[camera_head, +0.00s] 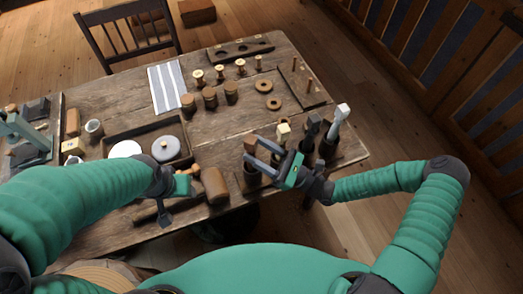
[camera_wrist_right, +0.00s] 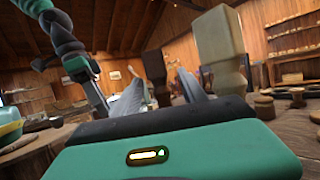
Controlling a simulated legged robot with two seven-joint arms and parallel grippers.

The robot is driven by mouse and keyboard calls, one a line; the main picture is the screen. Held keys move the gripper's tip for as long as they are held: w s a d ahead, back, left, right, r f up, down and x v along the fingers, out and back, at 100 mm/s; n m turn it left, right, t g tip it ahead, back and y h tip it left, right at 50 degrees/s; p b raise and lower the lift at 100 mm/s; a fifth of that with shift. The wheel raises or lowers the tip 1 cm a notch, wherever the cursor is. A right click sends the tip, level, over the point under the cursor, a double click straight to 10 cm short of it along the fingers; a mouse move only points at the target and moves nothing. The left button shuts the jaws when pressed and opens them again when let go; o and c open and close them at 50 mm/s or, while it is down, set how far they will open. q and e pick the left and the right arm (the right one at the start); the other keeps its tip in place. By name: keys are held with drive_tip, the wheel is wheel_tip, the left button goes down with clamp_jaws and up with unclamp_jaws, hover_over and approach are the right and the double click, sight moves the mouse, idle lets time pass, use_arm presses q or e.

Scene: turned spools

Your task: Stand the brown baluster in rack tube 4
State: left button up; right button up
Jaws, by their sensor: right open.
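The brown baluster (camera_head: 250,144) stands upright, its squared brown top showing in the head view and its lower part hidden behind my gripper. My right gripper (camera_head: 256,153) is open, its two fingers pointing left towards the baluster. In the right wrist view the dark brown baluster (camera_wrist_right: 155,75) shows between the spread fingers (camera_wrist_right: 160,95); I cannot tell whether they touch it. Dark rack tubes (camera_head: 328,147) stand at the table's near right; no tube numbers are readable. My left gripper (camera_head: 174,198) is over the near edge; its jaw opening is unclear.
A pale baluster (camera_head: 283,130) stands just behind my right gripper and shows close by in the wrist view (camera_wrist_right: 220,48). A dark one (camera_head: 312,126) and a whitish one (camera_head: 341,114) stand to the right. A tray (camera_head: 112,137), spools (camera_head: 209,97) and a striped cloth (camera_head: 166,87) lie farther left.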

drive_tip(key=b+v, duration=0.2)
drive_tip(key=v, duration=1.5)
